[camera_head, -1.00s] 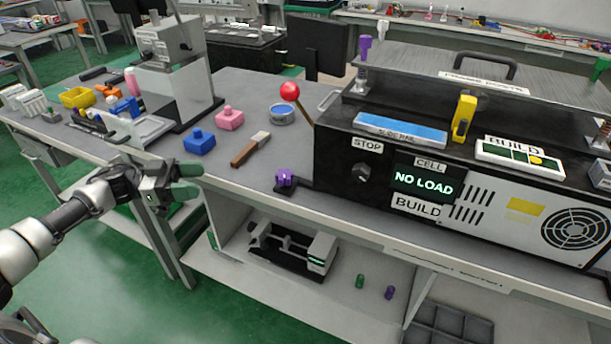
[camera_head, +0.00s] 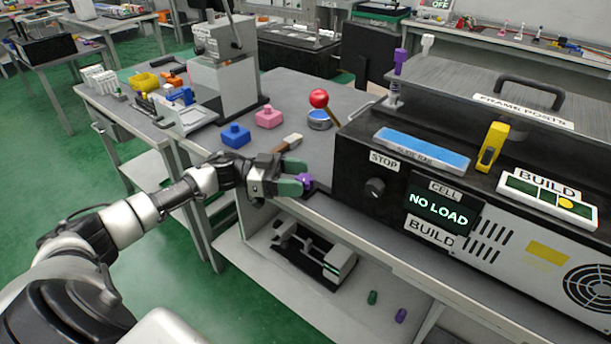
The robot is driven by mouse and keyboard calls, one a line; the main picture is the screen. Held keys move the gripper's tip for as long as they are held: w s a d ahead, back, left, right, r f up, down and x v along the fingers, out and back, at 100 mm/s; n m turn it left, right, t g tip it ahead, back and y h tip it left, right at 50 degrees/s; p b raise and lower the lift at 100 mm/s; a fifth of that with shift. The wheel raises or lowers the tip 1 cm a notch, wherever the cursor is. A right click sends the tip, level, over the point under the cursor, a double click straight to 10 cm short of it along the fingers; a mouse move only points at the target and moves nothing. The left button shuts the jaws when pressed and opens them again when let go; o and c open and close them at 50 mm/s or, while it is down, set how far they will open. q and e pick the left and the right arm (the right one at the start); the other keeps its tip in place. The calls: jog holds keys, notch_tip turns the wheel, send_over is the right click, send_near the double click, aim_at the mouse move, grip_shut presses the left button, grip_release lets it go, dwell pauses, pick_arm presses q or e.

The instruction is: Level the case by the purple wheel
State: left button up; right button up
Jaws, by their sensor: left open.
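The case (camera_head: 371,222) is a long black and grey box on the bench, with a panel reading "NO LOAD". I cannot tell its tilt. The small purple wheel (camera_head: 306,180) sits low at the case's front left corner, partly hidden by my left gripper. My left gripper (camera_head: 296,177) is open, its green-grey fingertips right at the wheel's left side. I cannot tell whether they touch it or lie around it. My right gripper is not in view.
A red-knobbed lever (camera_head: 319,99) stands behind the wheel. A brown-handled brush (camera_head: 288,144), a blue block (camera_head: 236,135) and a pink block (camera_head: 268,117) lie on the bench. A purple-topped post (camera_head: 400,61) rises behind the case. A lower shelf holds a black device (camera_head: 312,254).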

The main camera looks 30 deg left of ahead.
pick_arm(q)
jog(key=shift+x, duration=1.05)
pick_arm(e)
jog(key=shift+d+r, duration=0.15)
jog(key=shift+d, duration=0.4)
